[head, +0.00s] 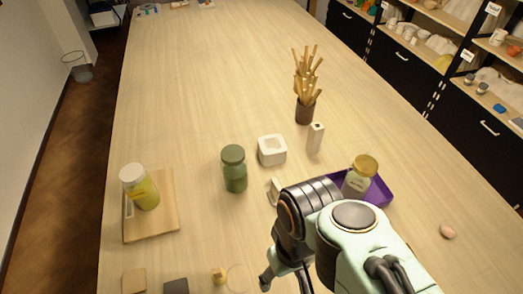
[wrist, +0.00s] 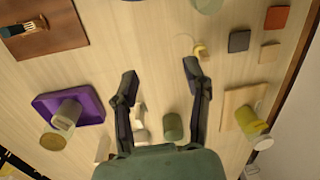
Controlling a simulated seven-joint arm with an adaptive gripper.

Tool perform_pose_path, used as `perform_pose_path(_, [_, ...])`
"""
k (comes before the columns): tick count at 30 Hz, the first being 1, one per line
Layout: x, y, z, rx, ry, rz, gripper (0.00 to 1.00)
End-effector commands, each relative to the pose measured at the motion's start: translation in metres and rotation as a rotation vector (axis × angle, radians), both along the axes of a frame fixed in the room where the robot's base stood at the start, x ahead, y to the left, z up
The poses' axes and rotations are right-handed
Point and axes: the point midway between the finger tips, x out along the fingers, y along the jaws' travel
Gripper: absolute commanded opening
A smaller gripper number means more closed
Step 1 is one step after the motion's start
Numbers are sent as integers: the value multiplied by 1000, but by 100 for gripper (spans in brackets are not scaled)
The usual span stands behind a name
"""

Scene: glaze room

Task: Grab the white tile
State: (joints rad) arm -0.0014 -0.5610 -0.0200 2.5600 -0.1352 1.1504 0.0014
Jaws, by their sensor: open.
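My gripper (wrist: 160,75) is open and empty in the wrist view, with bare table between its fingertips. In the head view my arm hides most of it. The palest flat tile I can see is a small beige square (head: 133,281) lying on the table at the front left; I cannot tell for sure that it is the white tile. It also shows at upper right in the wrist view (wrist: 269,52), well apart from the gripper. Beside it lie a dark grey tile (head: 176,286), also in the wrist view (wrist: 239,41), and an orange-red tile (wrist: 276,18).
A small yellow object (head: 219,274) lies near the dark tile. A wooden board (head: 165,228) carries a yellow jar (head: 143,190). A green jar (head: 234,168), white box (head: 272,150), white block (head: 315,138) and purple tray (head: 379,193) stand around. The far table is mostly clear.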

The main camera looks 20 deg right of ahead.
Motion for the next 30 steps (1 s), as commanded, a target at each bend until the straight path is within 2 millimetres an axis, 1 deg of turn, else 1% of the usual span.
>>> perform_pose_path(5, [0, 0, 0, 0, -1, 7, 48])
perform_pose_path(7, [7, 1, 1, 3, -39, 31, 48])
perform_pose_path(8, [17, 1, 7, 4, -79, 45, 48])
perform_pose_path(11, [59, -1, 33, 5, -215, 73, 48])
perform_pose_path(12, [80, -3, 42, 5, -251, 81, 48])
perform_pose_path(14, [112, -7, 50, 2, -288, 83, 48])
perform_pose_path(15, [132, -12, 53, -2, -303, 82, 48])
perform_pose_path(17, [163, -19, 52, -9, -318, 81, 48])
perform_pose_path(18, [184, -25, 49, -15, -321, 76, 48])
perform_pose_path(20, [214, -35, 39, -26, -318, 68, 48])
perform_pose_path(21, [234, -43, 28, -34, -310, 62, 48])
perform_pose_path(23, [259, -55, 7, -47, -287, 51, 48])
perform_pose_path(24, [273, -62, -10, -55, -264, 42, 48])
perform_pose_path(26, [287, -73, -37, -64, -225, 29, 48])
perform_pose_path(27, [292, -79, -55, -69, -194, 21, 48])
perform_pose_path(30, [293, -90, -96, -73, -111, 4, 48])
